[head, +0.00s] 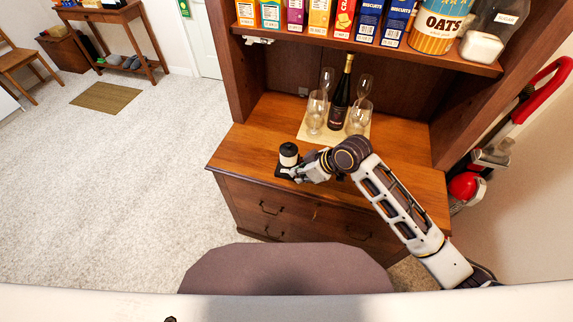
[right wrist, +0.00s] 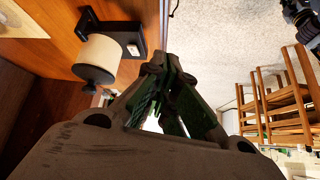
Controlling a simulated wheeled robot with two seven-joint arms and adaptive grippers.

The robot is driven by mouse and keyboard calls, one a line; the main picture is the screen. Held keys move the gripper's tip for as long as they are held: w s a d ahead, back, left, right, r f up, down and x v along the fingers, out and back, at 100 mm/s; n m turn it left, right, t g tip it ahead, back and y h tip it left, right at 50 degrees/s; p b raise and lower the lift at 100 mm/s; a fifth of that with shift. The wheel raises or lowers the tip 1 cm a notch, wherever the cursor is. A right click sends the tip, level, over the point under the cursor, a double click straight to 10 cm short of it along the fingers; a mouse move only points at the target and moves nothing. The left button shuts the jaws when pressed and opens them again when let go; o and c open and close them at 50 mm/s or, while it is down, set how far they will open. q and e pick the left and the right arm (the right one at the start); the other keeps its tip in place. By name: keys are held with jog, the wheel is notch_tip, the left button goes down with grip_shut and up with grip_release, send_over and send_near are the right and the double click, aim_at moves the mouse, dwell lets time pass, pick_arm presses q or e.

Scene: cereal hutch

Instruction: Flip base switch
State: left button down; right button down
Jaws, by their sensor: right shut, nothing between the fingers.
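A small device with a cream cylinder and black cap (head: 289,152) stands upright near the front left corner of the wooden counter. In the right wrist view its cream body (right wrist: 98,57) and black base (right wrist: 132,37) show at the upper left. I cannot make out the switch on the base. My right gripper (head: 291,174) is low, close beside the device's base on the near side. In the right wrist view its fingertips (right wrist: 167,62) are together and empty, just off the base; I cannot tell whether they touch it. My left gripper is not in view.
Behind on the counter (head: 245,147), a dark bottle (head: 339,100) stands among several glasses on a pale mat. A shelf (head: 380,45) with boxes and an oats canister hangs above. A dark rounded seat (head: 285,268) is in front.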

jog(key=w+d+r+n+g, duration=0.1)
jog(key=w+r+n, duration=0.2)
jog(key=w+r, duration=0.3)
jog(key=shift+r+n+g+y, duration=0.3)
jog(key=shift+r+n, duration=0.1)
jog(key=shift+r, duration=0.4)
jog(key=shift+d, duration=0.1)
jog(key=shift+f, duration=0.15)
send_over(286, 171)
jog(key=f, duration=0.7)
jog(key=shift+a+f, duration=0.25)
jog(key=shift+f, duration=0.15)
jog(key=f, duration=0.2)
jog(key=shift+d+f, duration=0.25)
jog(key=shift+f, duration=0.75)
jog(key=shift+d, duration=0.1)
